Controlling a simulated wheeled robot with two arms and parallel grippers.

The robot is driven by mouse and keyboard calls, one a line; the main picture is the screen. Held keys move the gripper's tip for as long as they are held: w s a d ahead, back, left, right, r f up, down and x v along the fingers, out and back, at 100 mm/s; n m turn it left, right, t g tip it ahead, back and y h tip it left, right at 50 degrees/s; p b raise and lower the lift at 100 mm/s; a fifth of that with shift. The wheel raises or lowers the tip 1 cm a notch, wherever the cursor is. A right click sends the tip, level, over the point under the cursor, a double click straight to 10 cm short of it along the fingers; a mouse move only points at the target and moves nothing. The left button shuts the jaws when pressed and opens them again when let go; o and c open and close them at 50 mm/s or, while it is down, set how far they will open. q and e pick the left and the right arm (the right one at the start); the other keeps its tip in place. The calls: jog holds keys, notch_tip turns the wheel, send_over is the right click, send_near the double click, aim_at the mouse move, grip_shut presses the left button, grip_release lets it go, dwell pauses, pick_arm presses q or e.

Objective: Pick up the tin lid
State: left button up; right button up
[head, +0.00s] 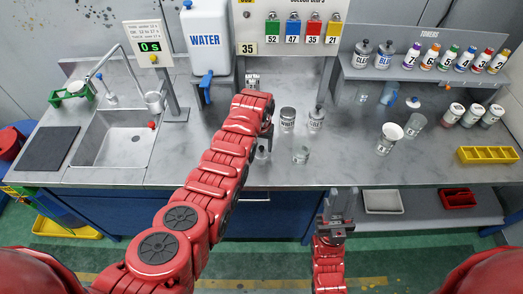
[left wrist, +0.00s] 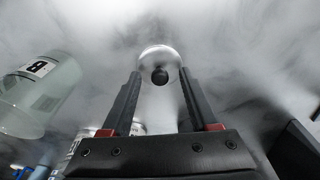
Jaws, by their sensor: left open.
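The tin lid (left wrist: 158,58), a round shiny metal disc with a black knob, lies on the counter between and just beyond my left gripper's fingertips (left wrist: 160,78) in the left wrist view. The fingers are open, one on each side of the knob, and hold nothing. In the head view, my left gripper (head: 264,138) points down at the counter and is partly hidden by its own arm; the lid (head: 262,153) shows only in part below it. My right gripper (head: 337,203) is in front of the counter edge, away from the lid; its finger gap is unclear.
A labelled tin (head: 287,120), a knobbed tin (head: 316,119) and a clear beaker (head: 301,155) stand right of my left gripper. A labelled glass vessel (left wrist: 40,95) is close on the left in the wrist view. The sink (head: 115,140) is further left.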

pick_arm(q)
grip_shut()
jog(key=shift+r, duration=0.15)
dwell(0.4)
